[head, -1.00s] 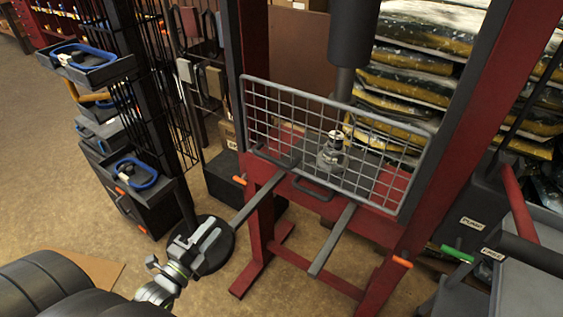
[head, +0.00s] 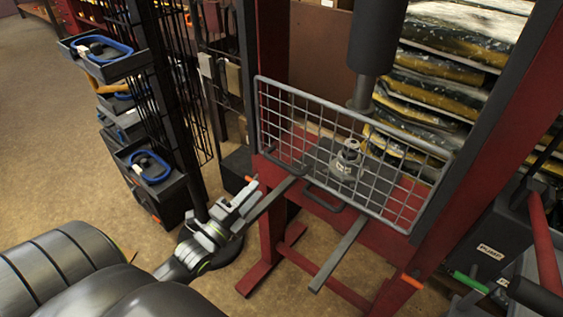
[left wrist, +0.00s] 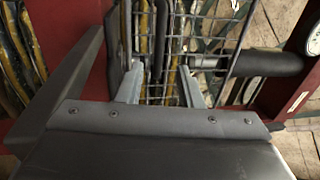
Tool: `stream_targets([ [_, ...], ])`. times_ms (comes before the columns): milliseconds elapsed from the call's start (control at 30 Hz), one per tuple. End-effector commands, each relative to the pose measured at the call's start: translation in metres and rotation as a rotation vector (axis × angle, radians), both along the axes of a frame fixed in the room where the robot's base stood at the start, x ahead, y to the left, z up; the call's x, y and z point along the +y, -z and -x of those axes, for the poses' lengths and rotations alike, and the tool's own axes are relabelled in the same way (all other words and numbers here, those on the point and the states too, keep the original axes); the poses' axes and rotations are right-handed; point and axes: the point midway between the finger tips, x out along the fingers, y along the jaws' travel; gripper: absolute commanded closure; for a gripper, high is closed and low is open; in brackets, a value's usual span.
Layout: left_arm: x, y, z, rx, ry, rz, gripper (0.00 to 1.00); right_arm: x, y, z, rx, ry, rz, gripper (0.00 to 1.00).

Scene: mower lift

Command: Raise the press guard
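The press guard (head: 300,130) is a grey wire-mesh panel in a grey frame, down across the front of the red press (head: 400,244) in the head view. A dark U-shaped handle (head: 323,200) shows at its lower edge. Behind the mesh, a small metal part (head: 347,158) sits under the dark ram (head: 377,45). My left gripper (head: 246,196) is left of and below the guard, apart from the handle. In the left wrist view its two fingers (left wrist: 160,82) are spread with nothing clearly between them; mesh (left wrist: 205,55) shows beyond. My right gripper is out of view.
Two grey bars (head: 338,254) jut forward below the guard, one close to my left gripper. A black rack with trays (head: 150,165) stands left. A grey cart (head: 490,300) and red-handled tool (head: 543,240) stand right. Bags (head: 440,75) are stacked behind. Open floor lies left.

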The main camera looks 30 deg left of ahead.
Motion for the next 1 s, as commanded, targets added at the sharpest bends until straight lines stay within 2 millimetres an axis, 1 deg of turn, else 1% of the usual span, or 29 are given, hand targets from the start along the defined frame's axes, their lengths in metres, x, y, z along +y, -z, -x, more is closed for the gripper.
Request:
stream_targets([
  [33, -0.001, -0.003, -0.011, -0.005, 0.001, 0.000, 0.67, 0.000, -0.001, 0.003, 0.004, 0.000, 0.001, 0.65],
  [100, -0.002, -0.006, -0.024, -0.005, 0.001, 0.000, 0.67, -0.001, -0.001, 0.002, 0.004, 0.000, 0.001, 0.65],
  [300, -0.005, -0.012, -0.061, -0.004, 0.001, 0.001, 0.67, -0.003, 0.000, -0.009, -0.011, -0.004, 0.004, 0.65],
  [500, -0.007, -0.016, -0.092, -0.002, 0.001, -0.001, 0.67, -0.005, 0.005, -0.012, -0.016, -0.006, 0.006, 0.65],
  [700, -0.009, -0.020, -0.109, 0.000, 0.000, 0.000, 0.67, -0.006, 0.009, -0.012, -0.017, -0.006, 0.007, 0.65],
  [1000, -0.009, -0.021, -0.112, 0.001, 0.000, 0.000, 0.67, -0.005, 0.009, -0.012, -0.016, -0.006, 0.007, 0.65],
])
